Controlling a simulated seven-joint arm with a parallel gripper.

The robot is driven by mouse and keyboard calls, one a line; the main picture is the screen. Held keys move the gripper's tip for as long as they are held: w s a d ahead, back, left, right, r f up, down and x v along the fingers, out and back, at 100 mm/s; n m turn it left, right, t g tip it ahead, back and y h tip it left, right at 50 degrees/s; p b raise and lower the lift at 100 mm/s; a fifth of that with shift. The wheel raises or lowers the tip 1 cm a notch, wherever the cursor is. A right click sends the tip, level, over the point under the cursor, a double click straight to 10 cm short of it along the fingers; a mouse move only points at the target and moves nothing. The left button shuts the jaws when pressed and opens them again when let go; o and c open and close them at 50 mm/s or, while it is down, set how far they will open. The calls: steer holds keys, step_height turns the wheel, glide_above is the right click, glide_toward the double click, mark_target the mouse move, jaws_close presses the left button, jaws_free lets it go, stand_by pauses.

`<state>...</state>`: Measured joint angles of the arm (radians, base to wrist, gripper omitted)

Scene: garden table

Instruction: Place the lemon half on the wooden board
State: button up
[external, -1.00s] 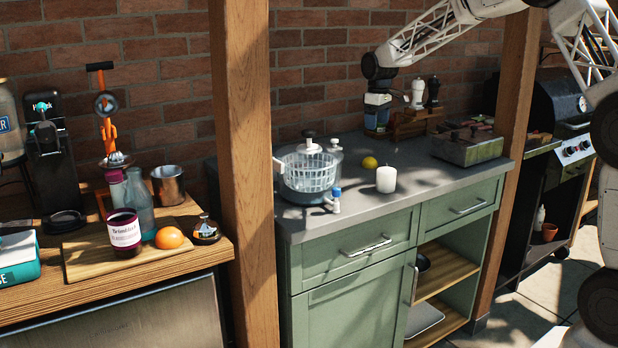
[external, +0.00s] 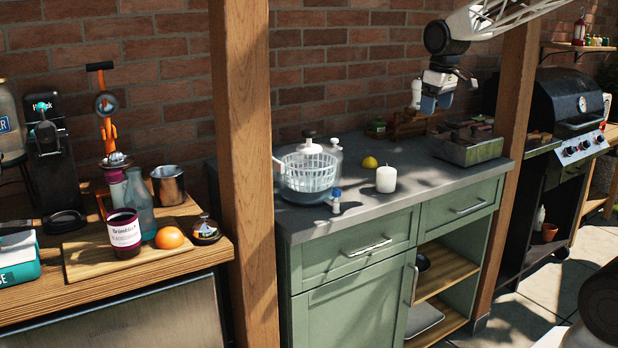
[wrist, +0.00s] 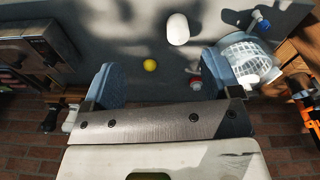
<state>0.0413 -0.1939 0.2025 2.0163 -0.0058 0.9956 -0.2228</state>
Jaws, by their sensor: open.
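The lemon half (external: 369,162) is a small yellow piece on the grey counter behind the white candle. It also shows in the wrist view (wrist: 150,65), between and beyond my fingers. The wooden board (external: 82,262) lies on the left wooden table, with a jar, a bottle and an orange on it. My gripper (external: 436,104) is open and empty, raised above the back of the counter, to the right of the lemon half in the external view. Its two blue fingers also show in the wrist view (wrist: 158,84).
A salad spinner (external: 308,178) and a candle (external: 386,179) stand near the lemon half. A grey box (external: 468,149) is at the counter's right. A wooden post (external: 243,150) rises between the counter and the left table. The counter's front middle is mostly clear.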

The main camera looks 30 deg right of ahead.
steer(key=s+a+f+m, duration=0.1)
steer(key=s+f, duration=0.1)
steer(key=s, duration=1.2)
steer(key=s+a+f+m+t, duration=0.1)
steer(key=s+f, duration=0.1)
steer(key=s, duration=1.3)
steer(key=shift+s+f, duration=0.25)
steer(key=shift+f, duration=0.15)
steer(key=shift+o, duration=0.5)
